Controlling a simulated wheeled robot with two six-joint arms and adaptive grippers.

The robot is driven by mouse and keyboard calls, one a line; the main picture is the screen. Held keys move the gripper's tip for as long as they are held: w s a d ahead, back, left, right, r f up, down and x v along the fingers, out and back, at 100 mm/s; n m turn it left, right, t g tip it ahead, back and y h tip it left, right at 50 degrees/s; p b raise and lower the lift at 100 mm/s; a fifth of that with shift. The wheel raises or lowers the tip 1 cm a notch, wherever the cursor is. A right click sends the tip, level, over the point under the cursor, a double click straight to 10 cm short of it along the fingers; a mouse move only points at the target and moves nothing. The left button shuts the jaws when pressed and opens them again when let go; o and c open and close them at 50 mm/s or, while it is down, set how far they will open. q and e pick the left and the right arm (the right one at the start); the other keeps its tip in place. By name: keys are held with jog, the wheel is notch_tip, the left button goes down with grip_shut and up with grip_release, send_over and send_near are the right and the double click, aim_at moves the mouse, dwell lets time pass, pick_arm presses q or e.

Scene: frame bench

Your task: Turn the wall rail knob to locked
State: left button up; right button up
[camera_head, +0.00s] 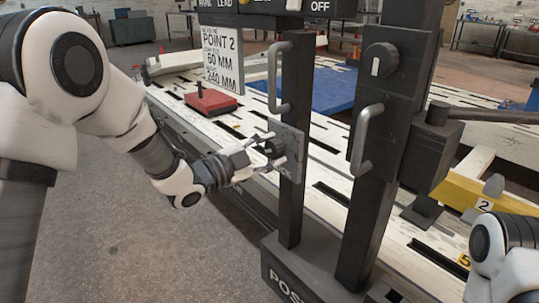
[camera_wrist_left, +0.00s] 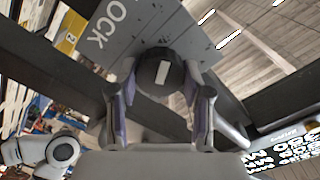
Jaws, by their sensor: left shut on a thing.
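A dark round knob (camera_head: 274,148) sits on a grey plate (camera_head: 291,150) fixed to the left dark post. My left gripper (camera_head: 262,155) reaches it from the left, with its fingers around the knob. In the left wrist view the knob (camera_wrist_left: 157,72) has a white pointer mark, tilted slightly in that picture, and sits between the two fingers of my left gripper (camera_wrist_left: 166,88), which is shut on it. The plate (camera_wrist_left: 112,38) there shows the letters "OCK"; the rest of its lettering is hidden or out of frame. My right gripper is not in view.
A second dark knob (camera_head: 382,60) with an upright white mark is on the right post. Grey handles (camera_head: 279,78) and (camera_head: 364,143) project from the posts. A hanging sign (camera_head: 222,58), red block (camera_head: 210,101) and blue mat (camera_head: 325,90) are behind. Floor at left is clear.

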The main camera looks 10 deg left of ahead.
pick_arm(q)
jog(key=m+b, duration=0.2)
jog(key=m, duration=0.1)
jog(key=shift+f+m, duration=0.2)
jog(key=shift+m, duration=0.1)
jog(key=shift+r+m+b, duration=0.1)
jog(key=shift+m+b, duration=0.6)
jog(key=shift+m, duration=0.5)
jog(key=o, duration=1.2)
jog(key=shift+c, duration=0.2)
